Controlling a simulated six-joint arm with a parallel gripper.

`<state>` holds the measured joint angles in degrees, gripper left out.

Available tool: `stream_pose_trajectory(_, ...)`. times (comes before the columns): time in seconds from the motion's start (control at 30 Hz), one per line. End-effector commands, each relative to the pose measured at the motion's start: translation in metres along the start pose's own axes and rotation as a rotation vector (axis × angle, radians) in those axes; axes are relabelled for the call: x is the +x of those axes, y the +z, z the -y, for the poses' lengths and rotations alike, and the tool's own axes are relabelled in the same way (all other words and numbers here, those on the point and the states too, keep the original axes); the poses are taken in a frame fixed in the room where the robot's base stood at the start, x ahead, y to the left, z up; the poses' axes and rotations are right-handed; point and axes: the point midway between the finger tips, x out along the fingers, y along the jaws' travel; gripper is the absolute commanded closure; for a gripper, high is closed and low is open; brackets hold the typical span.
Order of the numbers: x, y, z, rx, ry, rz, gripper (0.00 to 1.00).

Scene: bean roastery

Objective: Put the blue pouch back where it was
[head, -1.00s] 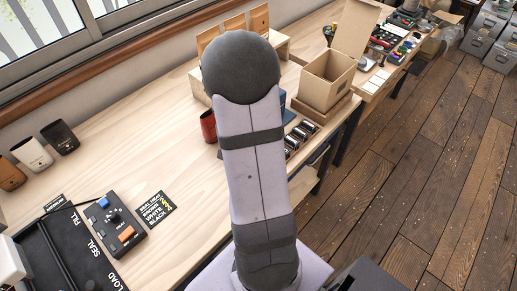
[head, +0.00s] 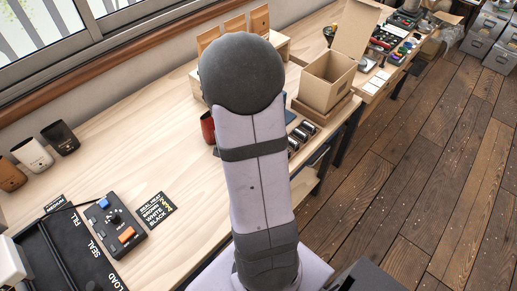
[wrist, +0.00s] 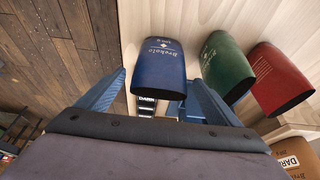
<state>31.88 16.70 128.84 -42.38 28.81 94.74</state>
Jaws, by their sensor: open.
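The blue pouch (wrist: 165,62) with pale lettering shows in the wrist view, at the table's edge side of a row of pouches. My gripper (wrist: 158,78) is open, with one blue finger on each side of the blue pouch's lower part in the picture. I cannot tell whether the fingers touch it. The green pouch (wrist: 226,68) and the red pouch (wrist: 277,80) are to its right. In the head view my arm hides the gripper and most of the pouches; only the red pouch (head: 208,127) shows at the arm's left.
An open cardboard box (head: 326,82) and several dark-lidded jars (head: 301,134) stand right of my arm. Brown pouches (head: 236,26) stand on a riser at the back. A sealer (head: 75,250) and a card (head: 157,211) are at the left front. The table's middle left is clear.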

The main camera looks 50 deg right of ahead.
Motion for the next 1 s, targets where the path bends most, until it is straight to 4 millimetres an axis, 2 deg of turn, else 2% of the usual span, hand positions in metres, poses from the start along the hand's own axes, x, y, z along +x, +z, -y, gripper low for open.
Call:
stream_pose_trajectory(0.3,-0.056,-0.001,0.002,0.001,-0.005,-0.003,0.13)
stream_pose_trajectory(0.5,-0.081,0.000,0.001,0.000,-0.003,-0.002,0.13)
stream_pose_trajectory(0.7,-0.092,0.000,0.000,0.000,-0.001,0.000,0.13)
stream_pose_trajectory(1.0,-0.093,0.004,0.000,-0.022,-0.002,0.007,0.13)
